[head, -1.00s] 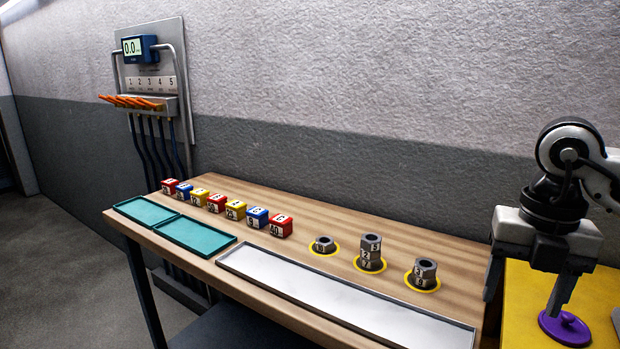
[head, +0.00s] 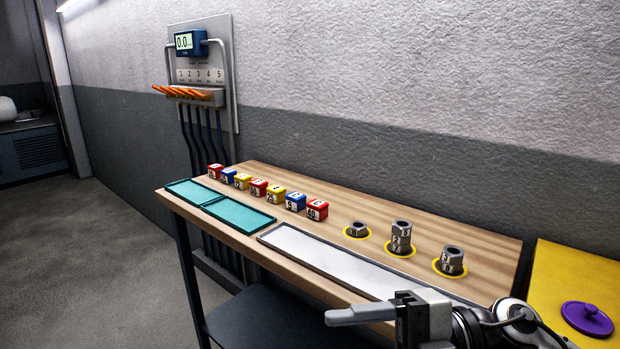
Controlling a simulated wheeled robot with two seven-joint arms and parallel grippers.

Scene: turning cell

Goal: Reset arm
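My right gripper (head: 345,316) is low in the head view, in front of the bench's near edge, with its arm coming in from the lower right. It points left and appears side-on. One grey finger shows clearly; the other is hidden or out of the frame, so I cannot tell the opening. I see nothing held at the visible finger. My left gripper is not in view.
The wooden bench (head: 340,200) carries several coloured blocks (head: 258,188), teal trays (head: 238,213), a long white tray (head: 320,258) and stacked grey nuts (head: 401,238) on yellow rings. A purple lidded disc (head: 587,319) lies on a yellow surface (head: 575,275) at right. A wall panel (head: 203,75) stands behind.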

